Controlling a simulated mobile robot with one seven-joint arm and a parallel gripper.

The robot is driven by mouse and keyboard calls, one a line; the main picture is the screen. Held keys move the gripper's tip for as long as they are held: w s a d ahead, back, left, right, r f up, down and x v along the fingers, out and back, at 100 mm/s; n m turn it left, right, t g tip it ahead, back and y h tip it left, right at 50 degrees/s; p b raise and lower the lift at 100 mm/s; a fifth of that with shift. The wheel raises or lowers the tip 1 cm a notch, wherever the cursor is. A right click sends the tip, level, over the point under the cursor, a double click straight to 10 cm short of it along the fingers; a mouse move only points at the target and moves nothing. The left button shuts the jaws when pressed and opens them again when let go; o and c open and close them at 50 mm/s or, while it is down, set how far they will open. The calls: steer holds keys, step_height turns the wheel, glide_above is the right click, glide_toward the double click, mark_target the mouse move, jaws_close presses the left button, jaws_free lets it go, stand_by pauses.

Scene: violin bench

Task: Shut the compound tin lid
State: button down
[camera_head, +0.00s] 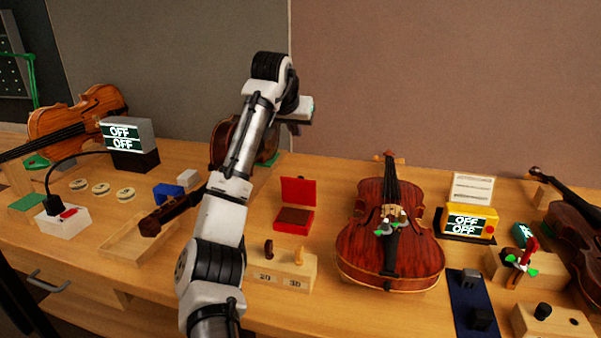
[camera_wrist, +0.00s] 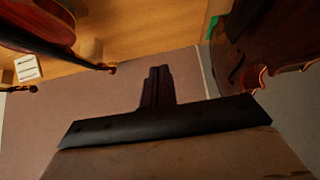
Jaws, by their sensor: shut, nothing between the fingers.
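The compound tin (camera_head: 293,220) is a small red box on the bench in the head view, left of the red-brown violin. The tin is not seen in the wrist view.
The red-brown violin (camera_head: 390,245) lies right of the tin. A wooden block (camera_head: 283,272) with pegs stands in front of it. Another violin (camera_head: 226,143) is partly hidden behind my arm. A shallow wooden tray (camera_head: 137,240) lies to the left. The air above the tin is free.

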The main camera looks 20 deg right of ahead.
mark_target(300, 190)
steer(key=w+d+f+g+y+p, duration=0.15)
steer(key=d+f, duration=0.25)
steer(key=f, duration=0.7)
steer(key=shift+s+a+p, duration=0.3)
steer(key=shift+s+a, duration=1)
steer(key=shift+s+d+f, duration=0.1)
